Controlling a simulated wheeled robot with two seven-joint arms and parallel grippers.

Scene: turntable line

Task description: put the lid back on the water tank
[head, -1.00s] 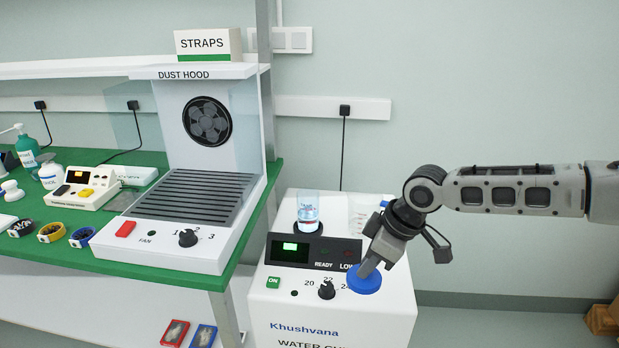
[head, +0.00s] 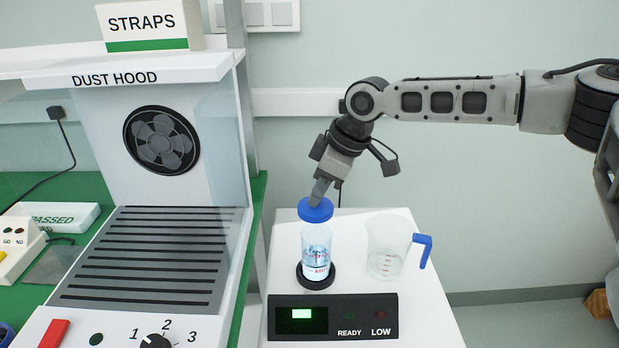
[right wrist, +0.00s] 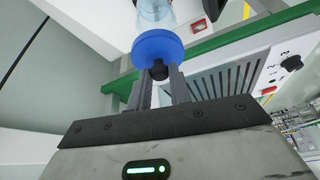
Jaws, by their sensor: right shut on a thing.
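The water tank (head: 316,248) is a clear cylinder with liquid in it, upright in a black ring on top of the white machine (head: 425,300). My right gripper (head: 319,196) is shut on the blue lid (head: 316,211), which is at the tank's top opening. In the right wrist view the fingers (right wrist: 158,85) grip the lid's dark knob, and the blue lid (right wrist: 157,47) is against or very near the clear tank (right wrist: 156,12). I cannot tell whether the lid is fully seated. My left gripper is not in view.
A clear measuring jug (head: 386,250) with a blue handle stands just right of the tank. A black display panel (head: 333,317) is at the machine's front. The dust hood (head: 150,245) and green bench edge (head: 257,200) lie to the left.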

